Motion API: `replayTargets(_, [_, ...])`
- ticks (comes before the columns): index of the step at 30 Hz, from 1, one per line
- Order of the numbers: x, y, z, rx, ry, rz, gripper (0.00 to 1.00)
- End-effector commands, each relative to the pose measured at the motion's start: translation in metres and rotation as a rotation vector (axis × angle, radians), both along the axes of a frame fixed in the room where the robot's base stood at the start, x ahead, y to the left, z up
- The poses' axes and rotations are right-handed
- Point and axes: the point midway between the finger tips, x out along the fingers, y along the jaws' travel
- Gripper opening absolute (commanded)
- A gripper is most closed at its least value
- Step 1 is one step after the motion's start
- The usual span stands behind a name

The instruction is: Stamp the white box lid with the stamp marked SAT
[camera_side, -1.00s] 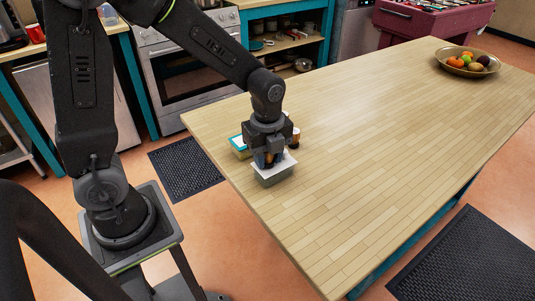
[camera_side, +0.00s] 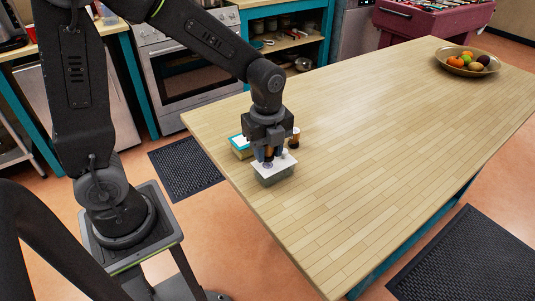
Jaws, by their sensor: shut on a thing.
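A grey box with a white lid (camera_side: 283,167) stands near the table's left edge. My gripper (camera_side: 268,155) points straight down above the lid. It is shut on a stamp (camera_side: 268,159), which is mostly hidden between the fingers; its marking cannot be read. The stamp's lower end is over the left part of the lid, and a small dark patch there could be a mark or the stamp's foot. Another stamp (camera_side: 294,138) with a brown handle stands behind, to the right of my gripper.
A teal-edged box or pad (camera_side: 239,146) lies just left of and behind my gripper. A bowl of fruit (camera_side: 467,62) stands at the far right of the wooden table (camera_side: 380,150). The table between is clear.

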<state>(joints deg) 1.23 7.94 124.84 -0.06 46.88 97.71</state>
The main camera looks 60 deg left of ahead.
Motion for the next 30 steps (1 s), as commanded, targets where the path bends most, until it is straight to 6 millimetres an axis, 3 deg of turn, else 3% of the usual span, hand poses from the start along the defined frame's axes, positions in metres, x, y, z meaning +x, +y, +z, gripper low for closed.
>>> replayTargets(18, [0.001, 0.000, 0.046, 0.000, -0.003, 0.000, 0.08])
replayTargets(30, [0.000, 0.000, 0.049, 0.000, 0.000, 0.005, 0.08])
